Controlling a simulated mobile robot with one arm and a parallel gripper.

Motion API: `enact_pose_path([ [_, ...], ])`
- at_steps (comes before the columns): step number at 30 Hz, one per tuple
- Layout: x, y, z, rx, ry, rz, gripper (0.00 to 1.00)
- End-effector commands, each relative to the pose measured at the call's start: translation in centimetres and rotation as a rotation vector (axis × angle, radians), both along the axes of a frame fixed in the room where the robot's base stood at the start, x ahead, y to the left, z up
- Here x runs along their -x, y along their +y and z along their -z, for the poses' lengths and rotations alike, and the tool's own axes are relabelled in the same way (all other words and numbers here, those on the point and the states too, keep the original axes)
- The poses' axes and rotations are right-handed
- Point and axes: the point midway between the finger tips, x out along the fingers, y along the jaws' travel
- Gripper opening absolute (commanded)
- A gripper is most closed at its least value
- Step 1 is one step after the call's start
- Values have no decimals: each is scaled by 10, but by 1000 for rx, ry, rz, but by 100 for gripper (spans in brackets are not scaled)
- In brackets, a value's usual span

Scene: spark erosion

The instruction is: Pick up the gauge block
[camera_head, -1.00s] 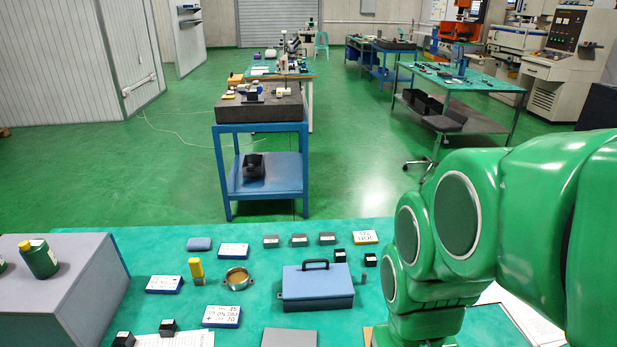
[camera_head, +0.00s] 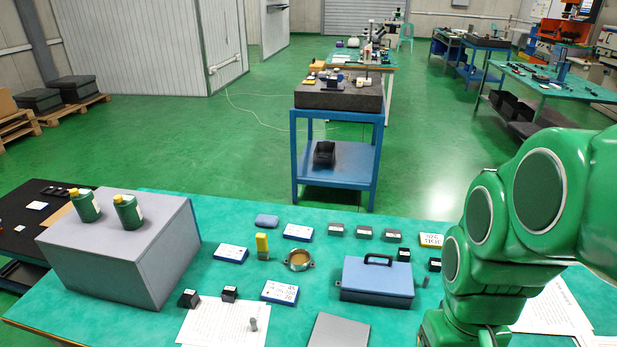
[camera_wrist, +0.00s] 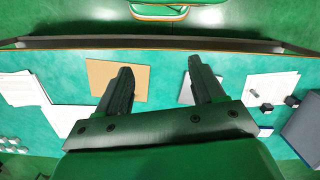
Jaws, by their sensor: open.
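I cannot tell for sure which piece is the gauge block. The head view shows my arm at the right but not the fingers.
A blue case with a handle (camera_head: 376,283), a brass ring (camera_head: 298,260), a yellow-topped piece (camera_head: 262,246) and several labelled cards crowd the table. A large grey box (camera_head: 125,245) carries two green bottles. A brown sheet (camera_wrist: 100,75) and grey plate (camera_wrist: 187,90) lie below my gripper.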

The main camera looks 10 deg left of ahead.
Motion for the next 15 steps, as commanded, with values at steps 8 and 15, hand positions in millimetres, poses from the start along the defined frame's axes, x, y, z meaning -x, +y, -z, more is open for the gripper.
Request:
enact_pose_path([
  [8, -65, 31, -2, -43, -9, -381, 68],
  [15, -117, 67, 2, -78, -22, -708, 68],
])
